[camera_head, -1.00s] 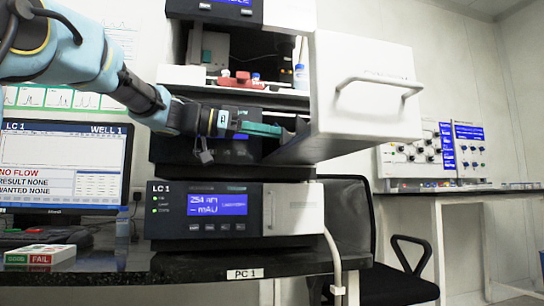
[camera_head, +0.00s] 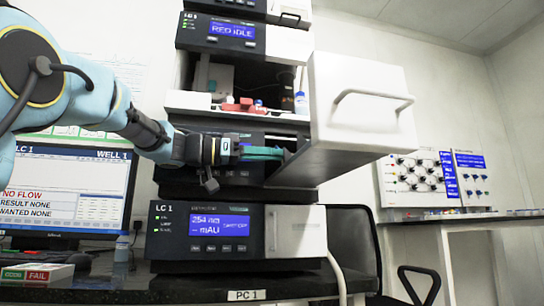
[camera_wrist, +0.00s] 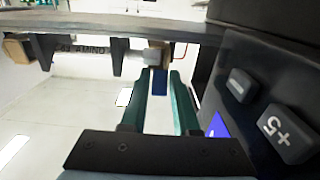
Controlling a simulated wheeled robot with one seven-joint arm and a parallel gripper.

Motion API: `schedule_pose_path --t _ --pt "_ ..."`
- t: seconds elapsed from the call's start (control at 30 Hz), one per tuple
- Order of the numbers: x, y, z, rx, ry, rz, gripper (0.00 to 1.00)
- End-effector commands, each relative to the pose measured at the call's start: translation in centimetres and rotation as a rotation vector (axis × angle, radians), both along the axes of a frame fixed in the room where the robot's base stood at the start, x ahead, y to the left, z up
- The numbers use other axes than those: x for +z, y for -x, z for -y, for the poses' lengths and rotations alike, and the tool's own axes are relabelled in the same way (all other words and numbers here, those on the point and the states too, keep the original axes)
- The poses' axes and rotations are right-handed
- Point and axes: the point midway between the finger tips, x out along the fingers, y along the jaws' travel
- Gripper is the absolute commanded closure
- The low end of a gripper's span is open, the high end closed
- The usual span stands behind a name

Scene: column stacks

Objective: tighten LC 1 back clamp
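The LC 1 stack of dark modules stands on the bench in the head view; its lower module (camera_head: 180,240) carries the LC 1 label. My gripper (camera_head: 283,154) reaches from the left across the stack, under the shelf and beside the open white door. In the wrist view my two teal fingers (camera_wrist: 160,85) stand apart, with a small blue piece (camera_wrist: 160,82) between or just beyond their tips. A white cylindrical part (camera_wrist: 146,57) sits beside the blue piece. I cannot tell whether the blue piece is the back clamp, or whether a finger touches it.
The open white door (camera_head: 360,130) with its handle juts out right of my gripper. Bottles and red parts stand on the shelf (camera_head: 200,100) just above. A monitor (camera_head: 70,190) reads LC 1, NO FLOW. A chair (camera_head: 355,240) stands right of the bench.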

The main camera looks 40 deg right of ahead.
Motion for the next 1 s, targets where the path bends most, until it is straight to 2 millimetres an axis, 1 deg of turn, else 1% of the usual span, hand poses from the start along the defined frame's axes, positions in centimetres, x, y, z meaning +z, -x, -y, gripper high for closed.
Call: schedule_pose_path --t 0.03,0.2,0.47,0.57,0.67,0.9,1.0 --pt "0.0 0.0 0.0 0.000 0.000 0.000 0.64" --pt "0.0 0.0 0.0 0.000 -0.001 0.000 0.45" --pt "-0.1 -0.1 -0.1 0.001 -0.002 0.001 0.45" --pt "-0.1 -0.4 -0.7 0.002 -0.003 0.001 0.45" --pt "-0.1 -0.9 -2.1 0.003 -0.003 0.000 0.45" --pt "-0.1 -2.7 -6.6 0.004 -0.002 0.000 0.45" --pt "-0.1 -3.2 -8.1 0.003 -0.002 0.001 0.45"
